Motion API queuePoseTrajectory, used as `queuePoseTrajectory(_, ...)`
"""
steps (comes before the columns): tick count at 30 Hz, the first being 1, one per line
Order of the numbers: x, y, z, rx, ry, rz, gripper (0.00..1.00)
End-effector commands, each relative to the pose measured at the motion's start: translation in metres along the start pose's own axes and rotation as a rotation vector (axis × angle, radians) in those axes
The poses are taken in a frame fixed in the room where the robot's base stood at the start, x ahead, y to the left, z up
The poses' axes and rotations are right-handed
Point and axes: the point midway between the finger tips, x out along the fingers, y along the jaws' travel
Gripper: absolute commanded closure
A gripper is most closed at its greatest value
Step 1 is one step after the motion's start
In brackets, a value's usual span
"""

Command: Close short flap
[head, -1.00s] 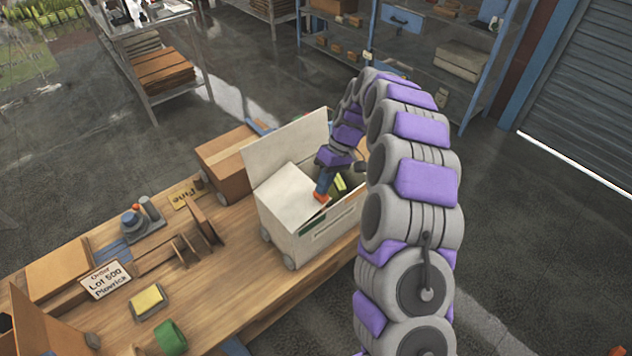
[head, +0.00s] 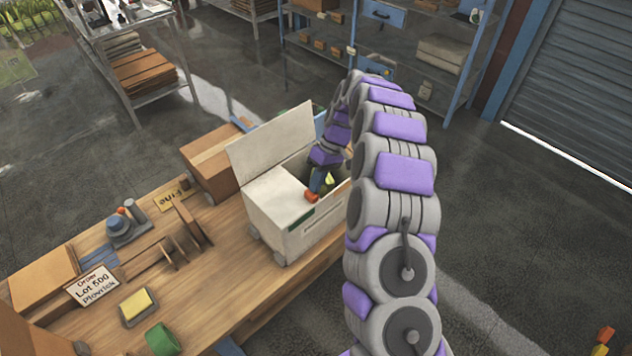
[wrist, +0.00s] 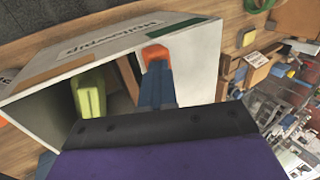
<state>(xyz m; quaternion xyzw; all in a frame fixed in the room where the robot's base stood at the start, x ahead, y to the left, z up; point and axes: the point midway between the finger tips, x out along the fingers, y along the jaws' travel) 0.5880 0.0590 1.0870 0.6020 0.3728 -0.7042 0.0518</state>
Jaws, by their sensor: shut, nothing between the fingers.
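The open white box (head: 318,220) stands on the wooden bench. Its short flap (head: 268,190) at the left end is folded inward and lies nearly level over that end. A long flap (head: 272,145) stands up along the back. My gripper (head: 311,195) is shut and empty, its orange tip at the short flap's inner edge; I cannot tell whether it touches. In the wrist view, my gripper (wrist: 156,58) reaches over the box opening, beside a yellow-green item (wrist: 90,95) inside the box. The arm hides the box's right end.
A brown carton (head: 212,155) stands close behind the box to the left. An order sign (head: 90,286), a yellow-topped block (head: 138,305) and a green roll (head: 163,340) lie on the bench. Bare bench top lies left of the box.

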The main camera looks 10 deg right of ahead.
Motion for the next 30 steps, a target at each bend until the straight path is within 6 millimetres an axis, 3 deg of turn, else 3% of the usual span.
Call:
queuePoseTrajectory(22,0.023,-0.013,0.004,0.005,-0.025,-0.008,1.0)
queuePoseTrajectory(26,0.015,-0.019,0.004,0.004,-0.024,-0.008,1.0)
queuePoseTrajectory(30,-0.008,-0.03,0.005,0.001,-0.009,-0.004,1.0)
